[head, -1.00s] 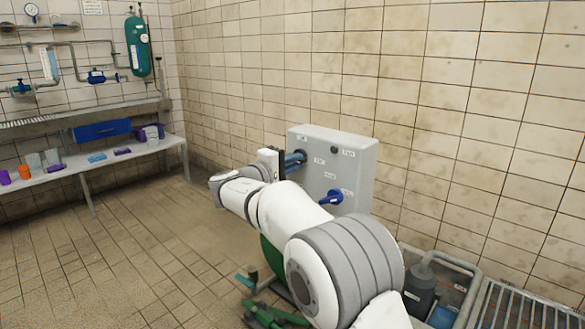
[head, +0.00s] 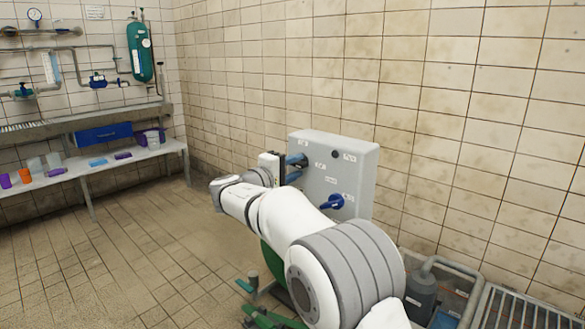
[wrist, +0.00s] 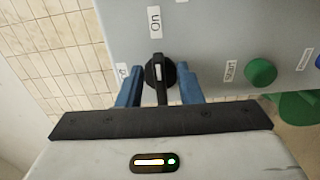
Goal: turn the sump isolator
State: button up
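A grey control box (head: 357,182) stands against the tiled wall in the head view. In the wrist view a black rotary switch with a white pointer line (wrist: 158,72) sits on its face; the pointer lies along the picture's vertical, in line with an "On" label (wrist: 154,21). A second label (wrist: 122,70) is partly hidden by a finger. No label naming the sump isolator is legible. My gripper (wrist: 159,84) has its two blue fingers on either side of the switch, with gaps visible. In the head view my gripper (head: 295,168) is at the box face.
A green button (wrist: 260,72) is beside the switch. A blue handle (head: 332,201) is lower on the box. A container with a grey jug (head: 422,296) and a metal grating (head: 508,305) lie at right. A bench (head: 100,170) with small items is far left.

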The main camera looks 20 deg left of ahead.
jog(key=p+v, duration=0.2)
jog(key=v, duration=0.6)
jog(key=shift+w+d, duration=0.1)
jog(key=s+d+r+m+g+p, duration=0.1)
jog(key=d+r+m+g+p, duration=0.3)
jog(key=d, duration=0.6)
jog(key=s+d+r+n+g+p, duration=0.1)
jog(key=d+r+g+p, duration=0.15)
jog(key=d+p, duration=0.55)
jog(key=s+d+r+m+g+p, duration=0.1)
jog(key=d+r+m+g+p, duration=0.2)
jog(key=d, duration=0.8)
jog(key=s+d+r+m+g+y+p, duration=0.1)
jog(key=s+d+r+m+g+p, duration=0.3)
jog(key=s+d+p, duration=0.6)
jog(key=s+d+r+m+y+p, duration=0.1)
jog(key=s+d+r+y+p, duration=0.1)
jog(key=s+p, duration=0.3)
jog(key=s+d+r+m+y+p, duration=0.2)
jog(key=s+d+r+y+p, duration=0.1)
jog(key=s, duration=0.7)
jog(key=shift+s+r+y+p, duration=0.3)
jog(key=shift+s+y+p, duration=0.15)
jog(key=shift+p, duration=0.4)
